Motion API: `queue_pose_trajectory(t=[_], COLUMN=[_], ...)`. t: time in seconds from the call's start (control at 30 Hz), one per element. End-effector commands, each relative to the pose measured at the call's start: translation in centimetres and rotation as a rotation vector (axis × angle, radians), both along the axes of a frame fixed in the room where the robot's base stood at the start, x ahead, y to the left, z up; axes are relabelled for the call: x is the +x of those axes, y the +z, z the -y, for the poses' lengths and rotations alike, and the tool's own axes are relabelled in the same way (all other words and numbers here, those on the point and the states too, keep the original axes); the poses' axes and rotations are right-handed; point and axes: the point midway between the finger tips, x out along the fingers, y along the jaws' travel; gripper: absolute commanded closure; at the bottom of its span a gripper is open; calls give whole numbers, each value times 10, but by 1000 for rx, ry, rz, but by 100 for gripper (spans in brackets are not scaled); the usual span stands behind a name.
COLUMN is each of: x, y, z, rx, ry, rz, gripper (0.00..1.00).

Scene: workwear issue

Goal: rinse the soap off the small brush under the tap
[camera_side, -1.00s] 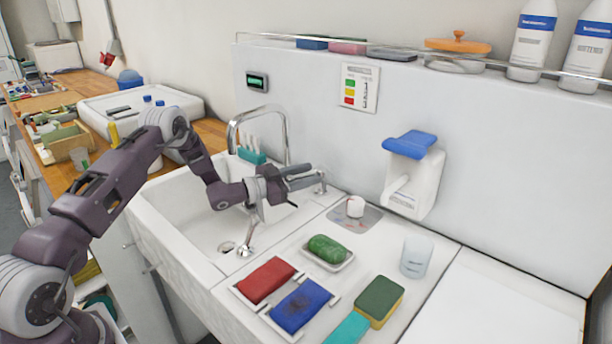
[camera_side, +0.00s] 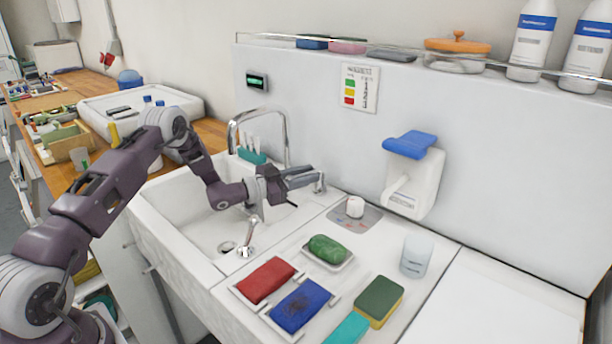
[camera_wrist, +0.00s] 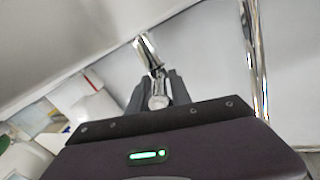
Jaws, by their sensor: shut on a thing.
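The chrome tap (camera_side: 285,140) arches over the white sink (camera_side: 185,208); its pipe also shows in the wrist view (camera_wrist: 255,55). My gripper (camera_side: 312,178) reaches across the sink to a small chrome tap handle (camera_side: 320,184) at the sink's back right. In the wrist view my gripper (camera_wrist: 157,92) has its fingers shut around the handle's shiny round end (camera_wrist: 158,88). A teal piece with white upright parts (camera_side: 252,155) stands behind the sink; I cannot tell whether it is the small brush. No other brush is clearly visible.
A chrome fitting (camera_side: 247,238) sits near the sink's front right. On the right counter lie green soap (camera_side: 328,248) in a dish, red (camera_side: 265,279) and blue (camera_side: 300,305) cloths, a sponge (camera_side: 379,301) and a clear cup (camera_side: 416,257). A dispenser (camera_side: 412,180) hangs on the wall.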

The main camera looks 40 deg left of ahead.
Motion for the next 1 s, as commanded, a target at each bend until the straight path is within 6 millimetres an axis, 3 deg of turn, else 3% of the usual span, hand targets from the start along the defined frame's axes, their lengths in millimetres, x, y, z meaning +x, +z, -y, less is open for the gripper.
queue_pose_trajectory(t=[0.63, 1.0], x=[0, -2], y=[1, 1], z=[-2, 8], rx=[1, 0], ry=[9, 231], rz=[3, 2], gripper=[100, 100])
